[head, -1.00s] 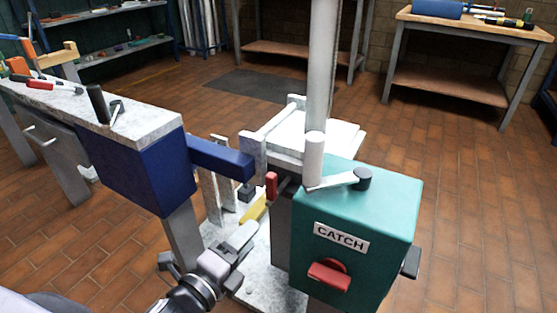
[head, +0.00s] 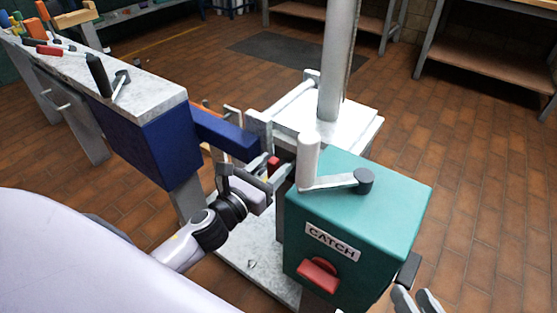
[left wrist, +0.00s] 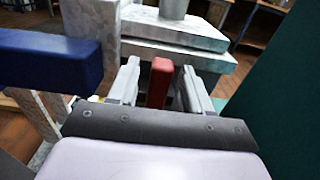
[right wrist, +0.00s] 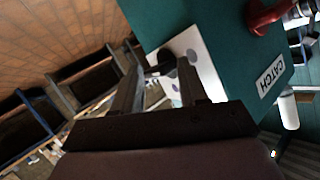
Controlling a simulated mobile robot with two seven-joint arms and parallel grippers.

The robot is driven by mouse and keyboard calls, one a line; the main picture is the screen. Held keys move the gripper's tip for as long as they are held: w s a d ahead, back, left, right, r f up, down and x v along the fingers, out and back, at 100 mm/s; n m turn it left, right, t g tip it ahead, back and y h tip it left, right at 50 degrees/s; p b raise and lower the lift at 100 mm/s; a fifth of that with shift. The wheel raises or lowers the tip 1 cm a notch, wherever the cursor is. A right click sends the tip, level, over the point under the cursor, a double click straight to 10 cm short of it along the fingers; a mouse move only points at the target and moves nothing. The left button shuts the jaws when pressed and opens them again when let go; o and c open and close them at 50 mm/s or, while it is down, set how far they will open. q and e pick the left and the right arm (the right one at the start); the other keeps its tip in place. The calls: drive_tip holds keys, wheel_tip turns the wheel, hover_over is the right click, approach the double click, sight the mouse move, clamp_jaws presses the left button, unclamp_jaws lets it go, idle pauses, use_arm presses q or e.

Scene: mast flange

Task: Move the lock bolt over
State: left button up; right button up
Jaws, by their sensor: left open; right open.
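The red handle (head: 273,163), which appears to belong to the lock bolt, sits low between the blue arm and the teal box. In the left wrist view the red handle (left wrist: 160,84) stands upright between the open fingers of my left gripper (left wrist: 157,78), with no clear contact. My left gripper (head: 258,174) also shows in the head view beside the handle. My right gripper (head: 416,298) is open at the right side of the teal box (head: 375,215). In the right wrist view a dark knob (right wrist: 166,60) lies near its fingertips (right wrist: 160,75).
The box carries a CATCH label (head: 333,242), a red lever (head: 318,275) and a white-handled crank (head: 308,160) on top. A grey mast (head: 338,60) rises behind. Floor at right is clear.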

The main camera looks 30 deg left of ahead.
use_arm(q)
drive_tip(key=shift+w+d, duration=0.15)
drive_tip(key=shift+w, duration=1.25)
use_arm(e)
drive_tip(key=shift+w+a+r, duration=0.1)
drive_tip(key=shift+w+r, duration=0.05)
drive_tip(key=shift+r, duration=0.15)
use_arm(q)
clamp_jaws()
drive_tip(key=s, duration=0.4)
drive_tip(key=shift+s+a, duration=0.25)
drive_tip(key=shift+s, duration=0.3)
drive_tip(key=shift+s+f, duration=0.1)
use_arm(e)
drive_tip(key=shift+s+d+f, duration=0.1)
drive_tip(key=shift+s+f, duration=0.15)
drive_tip(key=shift+s, duration=0.2)
drive_tip(key=shift+s+d+f, duration=0.1)
drive_tip(key=shift+s+f, duration=0.1)
drive_tip(key=shift+s, duration=0.2)
use_arm(q)
drive_tip(key=shift+c, duration=0.7)
unclamp_jaws()
drive_tip(key=shift+o, duration=0.7)
drive_tip(key=shift+s, duration=0.1)
use_arm(e)
drive_tip(key=shift+w+r, duration=0.1)
drive_tip(key=shift+r, duration=0.15)
